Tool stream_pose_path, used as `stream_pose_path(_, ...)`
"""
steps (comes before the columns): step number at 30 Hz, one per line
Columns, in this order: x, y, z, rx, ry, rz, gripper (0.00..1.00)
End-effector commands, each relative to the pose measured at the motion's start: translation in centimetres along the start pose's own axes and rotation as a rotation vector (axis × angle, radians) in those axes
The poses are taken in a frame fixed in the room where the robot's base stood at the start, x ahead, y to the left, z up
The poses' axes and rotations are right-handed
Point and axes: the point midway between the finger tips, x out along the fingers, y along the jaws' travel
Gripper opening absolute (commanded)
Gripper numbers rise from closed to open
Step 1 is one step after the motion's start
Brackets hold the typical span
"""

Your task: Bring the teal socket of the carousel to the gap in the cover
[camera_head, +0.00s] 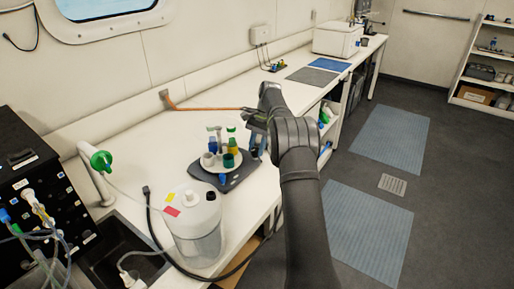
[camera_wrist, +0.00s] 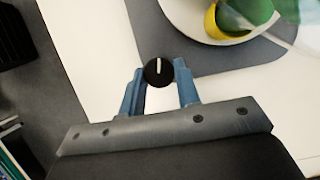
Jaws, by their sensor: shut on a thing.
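The carousel (camera_head: 209,172) is a round white plate on a dark grey base (camera_head: 240,178) on the bench. A teal socket (camera_head: 228,160) shows at its near side in the head view. The transparent cover is hard to make out, and I cannot tell where its gap lies. In the wrist view, a yellow socket (camera_wrist: 211,24) and a green thing (camera_wrist: 245,12) show on the plate. My gripper (camera_wrist: 159,78) has its blue fingers shut on a black knob (camera_wrist: 158,72) with a white mark pointing up the picture, at the base's edge. The gripper (camera_head: 257,146) is right of the carousel in the head view.
A large clear container (camera_head: 194,235) with a white cap stands nearer on the bench. A green-ended tube (camera_head: 101,160) is to the left, by a sink (camera_head: 112,255). An orange-brown tube (camera_head: 200,108) runs behind the carousel. The bench beyond the arm has free room.

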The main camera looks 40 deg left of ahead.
Motion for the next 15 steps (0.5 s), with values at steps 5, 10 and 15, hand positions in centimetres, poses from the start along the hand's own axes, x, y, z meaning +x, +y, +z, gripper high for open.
stream_pose_path(5, -0.06, -0.19, 0.03, -0.115, 0.002, 0.046, 0.07)
stream_pose_path(10, -0.05, -0.27, 0.07, -0.193, 0.001, 0.078, 0.07)
stream_pose_path(15, -0.06, -0.29, 0.07, -0.237, 0.002, 0.097, 0.07)
